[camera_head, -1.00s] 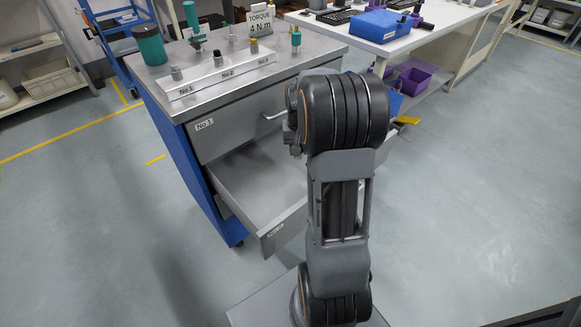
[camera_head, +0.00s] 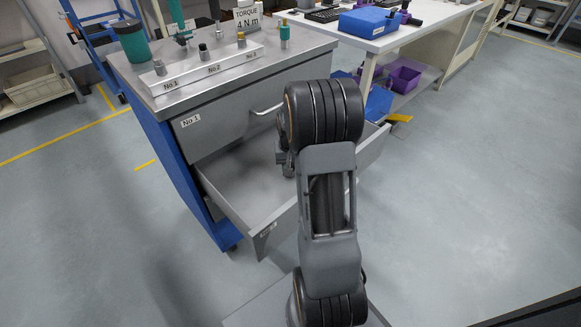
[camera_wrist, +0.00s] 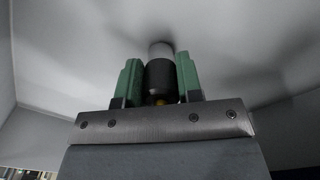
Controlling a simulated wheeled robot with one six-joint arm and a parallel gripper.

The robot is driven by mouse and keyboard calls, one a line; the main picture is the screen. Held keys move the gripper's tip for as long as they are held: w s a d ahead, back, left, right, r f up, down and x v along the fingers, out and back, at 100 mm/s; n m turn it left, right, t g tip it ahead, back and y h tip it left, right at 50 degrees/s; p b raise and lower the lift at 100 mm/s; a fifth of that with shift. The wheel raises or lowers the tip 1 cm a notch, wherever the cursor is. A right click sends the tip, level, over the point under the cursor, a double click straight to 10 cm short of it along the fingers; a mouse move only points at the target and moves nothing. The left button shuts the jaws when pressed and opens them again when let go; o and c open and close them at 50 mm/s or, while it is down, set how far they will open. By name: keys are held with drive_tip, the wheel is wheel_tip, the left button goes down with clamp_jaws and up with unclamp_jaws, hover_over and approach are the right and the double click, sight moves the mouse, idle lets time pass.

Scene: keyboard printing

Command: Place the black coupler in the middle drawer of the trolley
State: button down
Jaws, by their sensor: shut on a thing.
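The trolley (camera_head: 175,185) stands with a drawer pulled out below the shut drawer marked No.1. This open middle drawer (camera_head: 230,185) looks empty where its floor shows; my arm hides its right part. My gripper (camera_wrist: 160,65) has two green fingers closed on the black coupler (camera_wrist: 159,78) from both sides. The coupler has a pale grey end that points at a grey surface just beyond it. I cannot tell whether it touches that surface. In the head view my wrist is partly seen over the open drawer, and the coupler is hidden behind my arm.
The trolley top carries a white numbered rack (camera_head: 205,70) with small bits, a green cup (camera_head: 132,41) and a torque sign (camera_head: 247,19). A white table (camera_head: 400,38) with a blue box (camera_head: 369,23) and purple bins (camera_head: 404,78) stands at the back right. Floor at right is clear.

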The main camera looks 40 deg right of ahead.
drive_tip(key=c, duration=0.8)
unclamp_jaws()
drive_tip(key=shift+f, duration=0.1)
wheel_tip(320, 180, up, 12)
drive_tip(key=p, duration=0.3)
drive_tip(key=shift+f+p, duration=0.25)
drive_tip(key=shift+p, duration=0.1)
drive_tip(key=s+a+r+n+t, duration=0.1)
drive_tip(key=s+a+n, duration=0.1)
drive_tip(key=s+a, duration=0.2)
drive_tip(key=s+a+r+n+t, duration=0.1)
drive_tip(key=s+a+r+n, duration=0.1)
drive_tip(key=s+a, duration=0.3)
drive_tip(key=s+a+r+n, duration=0.1)
drive_tip(key=s+a, duration=0.3)
drive_tip(key=a, duration=0.6)
drive_tip(key=shift+s+r+n+t, duration=0.3)
drive_tip(key=shift+r+n+t, duration=0.1)
drive_tip(key=shift+r, duration=0.35)
